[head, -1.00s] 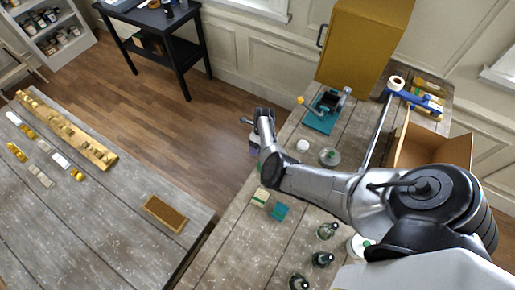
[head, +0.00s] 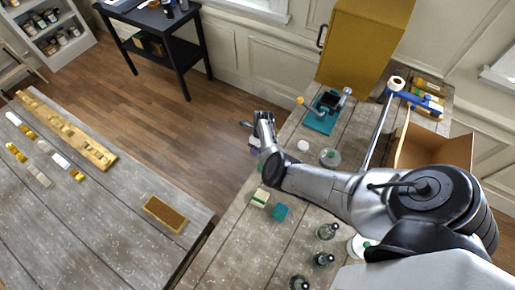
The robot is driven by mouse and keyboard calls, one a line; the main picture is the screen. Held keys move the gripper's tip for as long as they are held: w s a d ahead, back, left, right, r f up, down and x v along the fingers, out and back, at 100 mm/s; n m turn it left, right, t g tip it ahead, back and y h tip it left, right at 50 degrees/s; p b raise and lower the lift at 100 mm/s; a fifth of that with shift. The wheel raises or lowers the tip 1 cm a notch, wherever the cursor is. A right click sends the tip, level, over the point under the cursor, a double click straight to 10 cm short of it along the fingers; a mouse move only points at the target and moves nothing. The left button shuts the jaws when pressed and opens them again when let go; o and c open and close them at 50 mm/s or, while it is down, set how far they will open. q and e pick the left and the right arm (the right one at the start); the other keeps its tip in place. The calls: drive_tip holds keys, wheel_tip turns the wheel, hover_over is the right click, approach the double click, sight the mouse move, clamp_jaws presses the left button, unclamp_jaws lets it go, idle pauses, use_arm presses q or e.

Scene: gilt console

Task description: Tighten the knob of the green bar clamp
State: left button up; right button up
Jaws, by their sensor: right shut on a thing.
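My right arm reaches in from the right across the near part of the worktable, and its gripper (head: 254,146) points down at the table's left edge. It is shut on what seems to be the knob of the green bar clamp, mostly hidden behind the gripper and wrist. Only a little green (head: 261,167) shows beside the wrist, so the clamp's bar and jaws cannot be made out. My left gripper is out of view.
Small blocks (head: 260,197) and dark-topped bottles (head: 324,259) are nearer. Floor lies open left of the gripper.

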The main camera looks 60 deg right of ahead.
drive_tip(key=shift+c, duration=0.6)
drive_tip(key=shift+r+h, duration=0.1)
drive_tip(key=shift+h, duration=0.2)
